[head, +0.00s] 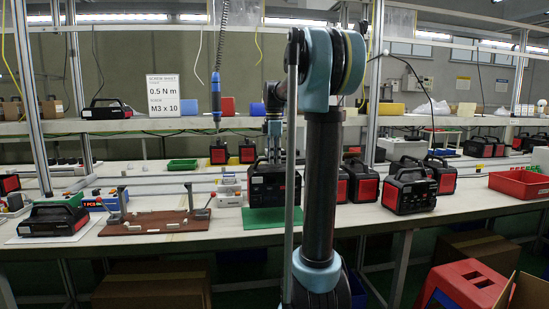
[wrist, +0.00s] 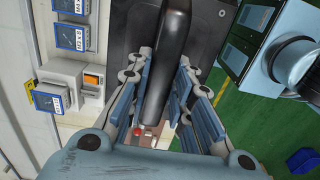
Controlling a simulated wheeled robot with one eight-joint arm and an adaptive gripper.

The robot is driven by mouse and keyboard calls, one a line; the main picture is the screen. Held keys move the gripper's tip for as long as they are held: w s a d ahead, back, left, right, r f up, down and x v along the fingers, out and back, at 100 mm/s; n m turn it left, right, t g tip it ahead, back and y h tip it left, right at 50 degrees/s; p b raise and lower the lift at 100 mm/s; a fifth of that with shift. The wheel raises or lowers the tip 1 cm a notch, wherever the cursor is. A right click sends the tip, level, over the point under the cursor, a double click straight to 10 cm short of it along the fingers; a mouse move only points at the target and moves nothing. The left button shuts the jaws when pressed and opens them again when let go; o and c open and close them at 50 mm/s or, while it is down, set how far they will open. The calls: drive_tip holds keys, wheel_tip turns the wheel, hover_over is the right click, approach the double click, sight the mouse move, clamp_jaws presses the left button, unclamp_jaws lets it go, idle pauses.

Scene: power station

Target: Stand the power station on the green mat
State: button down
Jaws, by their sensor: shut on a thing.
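The power station (head: 265,186), a dark box with a top handle, is upright at the green mat (head: 262,220) in the head view, partly hidden behind my arm. The mat shows in front of its bottom edge. I cannot tell whether its base touches the mat or hangs just above it. My gripper (head: 274,156) is over its top. In the wrist view my gripper (wrist: 163,68) has its blue-grey fingers on both sides of the black handle (wrist: 165,95), shut on it. The dark body (wrist: 122,28) lies beyond the fingers.
More black-and-red stations (head: 409,190) stand close on the right. A brown board (head: 155,221) with fixtures is on the left, and another station (head: 54,219) lies farther left. A red bin (head: 521,183) is at the right. A screwdriver (head: 216,88) hangs above.

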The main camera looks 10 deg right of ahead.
sight(274, 168)
drive_tip(key=shift+f, duration=2.9)
drive_tip(key=c, duration=1.3)
unclamp_jaws()
drive_tip(key=shift+c, duration=0.2)
wheel_tip(274, 168, up, 12)
drive_tip(key=shift+w+f, duration=0.1)
